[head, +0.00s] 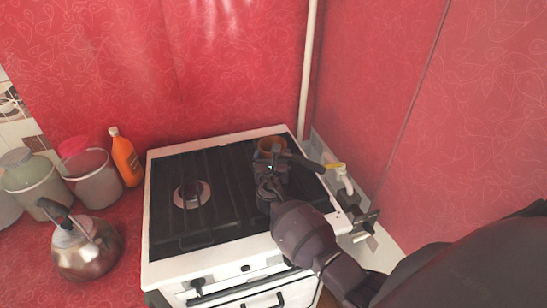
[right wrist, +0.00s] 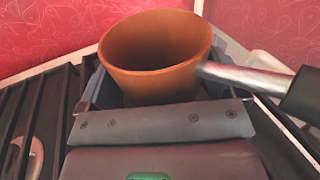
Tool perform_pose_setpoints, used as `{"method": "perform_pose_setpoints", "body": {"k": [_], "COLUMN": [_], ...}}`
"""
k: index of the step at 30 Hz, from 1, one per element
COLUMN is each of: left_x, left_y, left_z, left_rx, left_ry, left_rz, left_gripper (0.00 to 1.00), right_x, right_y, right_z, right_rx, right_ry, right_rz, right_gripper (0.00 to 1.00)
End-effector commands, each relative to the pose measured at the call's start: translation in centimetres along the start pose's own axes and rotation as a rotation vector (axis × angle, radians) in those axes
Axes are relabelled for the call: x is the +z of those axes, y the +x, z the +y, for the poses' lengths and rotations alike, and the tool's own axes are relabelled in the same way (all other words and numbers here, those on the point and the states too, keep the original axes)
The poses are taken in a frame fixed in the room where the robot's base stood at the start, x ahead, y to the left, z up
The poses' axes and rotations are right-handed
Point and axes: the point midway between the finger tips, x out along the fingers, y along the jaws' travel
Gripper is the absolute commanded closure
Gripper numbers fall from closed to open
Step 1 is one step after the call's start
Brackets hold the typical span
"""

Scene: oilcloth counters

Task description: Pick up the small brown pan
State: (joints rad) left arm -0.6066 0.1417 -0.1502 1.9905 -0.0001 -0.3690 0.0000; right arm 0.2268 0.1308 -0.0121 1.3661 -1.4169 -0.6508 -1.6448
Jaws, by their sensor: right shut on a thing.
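The small brown pan (head: 272,146) is over the back right of the black stove top. In the right wrist view the pan (right wrist: 158,84) is upright, with its open rim up and its dark-tipped handle (right wrist: 262,80) pointing right. My right gripper (head: 270,166) is shut on the pan, with dark fingers along its sides. The pan's underside is hidden, so I cannot tell whether it touches the grate. My left gripper is not in view.
The white stove (head: 190,270) has a free burner (head: 191,194) at left. A metal kettle (head: 88,252), an orange bottle (head: 125,158) and buckets (head: 95,180) stand left of it. A yellow-handled tap (head: 343,178) and a pale pipe (head: 308,70) are at right, near the red wall.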

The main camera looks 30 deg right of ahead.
Motion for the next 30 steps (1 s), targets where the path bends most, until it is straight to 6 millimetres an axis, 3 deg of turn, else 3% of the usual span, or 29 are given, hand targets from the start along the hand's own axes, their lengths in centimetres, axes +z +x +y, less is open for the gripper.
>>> {"method": "perform_pose_setpoints", "body": {"k": [14,30], "left_x": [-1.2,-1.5], "left_y": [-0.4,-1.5], "left_z": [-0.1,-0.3], "left_rx": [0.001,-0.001], "left_ry": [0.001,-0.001], "left_rz": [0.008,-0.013], "left_gripper": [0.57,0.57], "right_x": [3.3,9.2], "right_y": [0.1,0.0], "right_z": [-0.1,-0.5], "right_rx": [0.000,0.001], "right_ry": [0.003,0.003], "right_rz": [-0.005,-0.006], "right_gripper": [0.55,0.55]}}
